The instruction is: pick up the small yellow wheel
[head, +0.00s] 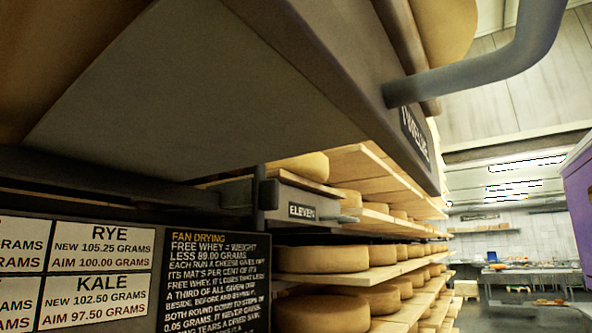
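No small yellow wheel can be singled out in the head view. Several large tan-yellow cheese wheels stand in rows on wooden shelves; one near wheel (322,259) is on a middle shelf and another (322,312) is below it. A paler yellow wheel (300,168) sits higher, above the box labelled ELEVEN. Part of a large round yellow thing (445,28) shows at the top right, cut off by the frame. My gripper is not in view.
A big grey box labelled TWELVE (345,75) with a thick grey handle (470,70) hangs close overhead. The ELEVEN box (290,200) juts out beyond. A black text board (215,285) and white RYE and KALE cards stand lower left. Tables (535,272) are far right.

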